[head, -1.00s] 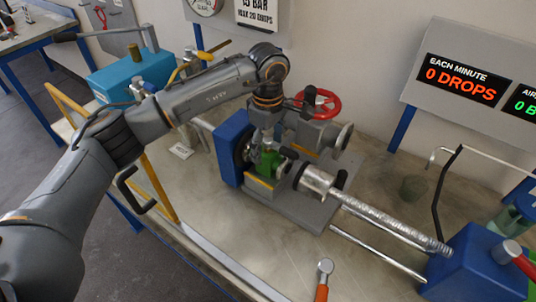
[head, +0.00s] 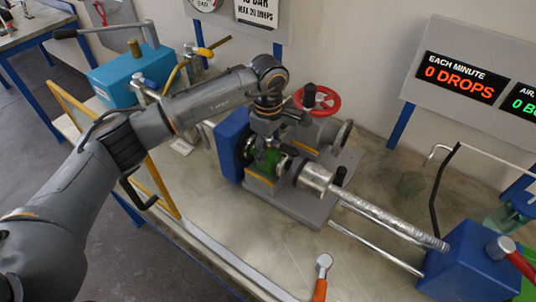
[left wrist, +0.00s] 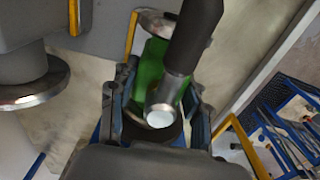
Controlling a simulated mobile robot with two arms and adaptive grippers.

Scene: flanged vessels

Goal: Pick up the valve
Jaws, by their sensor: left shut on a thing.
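The green valve (head: 264,163) sits in the bench fixture between a blue end block and a silver cylinder. My left gripper (head: 266,147) comes down on it from above and is shut on it. In the left wrist view its green body (left wrist: 150,66) lies between the two fingers (left wrist: 158,100). A dark lever with a silver end (left wrist: 166,92) crosses in front of it and hides part of the body. The lower part of the valve is hidden in the head view. My right gripper is not in view.
A red handwheel (head: 318,101) and a grey flanged body (head: 340,138) stand close behind. The blue end block (head: 229,145) is close on the left, the silver cylinder (head: 314,178) on the right. A yellow rail (head: 163,188) runs under my left arm. The bench front is mostly clear.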

